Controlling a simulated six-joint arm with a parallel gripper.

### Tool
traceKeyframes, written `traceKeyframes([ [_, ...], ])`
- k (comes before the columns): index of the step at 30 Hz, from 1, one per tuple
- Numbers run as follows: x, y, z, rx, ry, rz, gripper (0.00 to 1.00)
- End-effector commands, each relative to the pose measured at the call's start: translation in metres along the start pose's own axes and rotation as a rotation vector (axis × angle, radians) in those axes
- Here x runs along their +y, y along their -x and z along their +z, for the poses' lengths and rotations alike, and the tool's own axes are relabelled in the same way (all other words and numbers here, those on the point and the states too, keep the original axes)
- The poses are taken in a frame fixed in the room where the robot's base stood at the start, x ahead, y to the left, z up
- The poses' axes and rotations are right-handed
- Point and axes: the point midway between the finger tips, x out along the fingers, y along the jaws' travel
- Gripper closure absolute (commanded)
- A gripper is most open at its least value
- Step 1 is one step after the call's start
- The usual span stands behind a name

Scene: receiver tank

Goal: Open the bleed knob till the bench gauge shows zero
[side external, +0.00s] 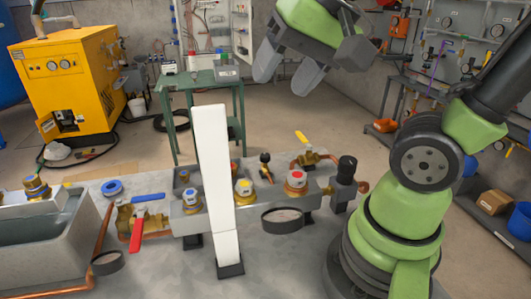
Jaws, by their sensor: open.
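My gripper (282,84) is open and empty, high above the bench at the top of the side external view, well clear of the fittings. I cannot tell which is the bleed knob. A round gauge (283,218) in front of the manifold is tilted, its reading illegible.
A tall white post (212,170) stands before the manifold and hides part of it. A red lever (136,235), a blue lever (148,197) and a yellow lever (302,138) stick out. A second gauge (108,262) and a grey trough (45,240) are at left.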

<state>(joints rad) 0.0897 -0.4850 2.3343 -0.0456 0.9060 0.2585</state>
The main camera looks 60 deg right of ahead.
Motion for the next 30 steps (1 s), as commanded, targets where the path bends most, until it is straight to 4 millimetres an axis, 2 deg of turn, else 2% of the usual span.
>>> traceKeyframes([
  [3,0.003,-0.025,-0.038,-0.026,-0.255,0.102,0.43],
  [8,0.020,-0.066,-0.085,-0.032,-0.601,0.233,0.43],
  [12,0.050,-0.109,-0.118,-0.020,-0.902,0.348,0.43],
  [15,0.076,-0.139,-0.135,-0.002,-1.096,0.424,0.43],
  [18,0.100,-0.165,-0.143,0.018,-1.251,0.486,0.43],
  [21,0.118,-0.182,-0.147,0.035,-1.358,0.527,0.43],
  [30,0.137,-0.208,-0.143,0.047,-1.433,0.559,0.43],
])
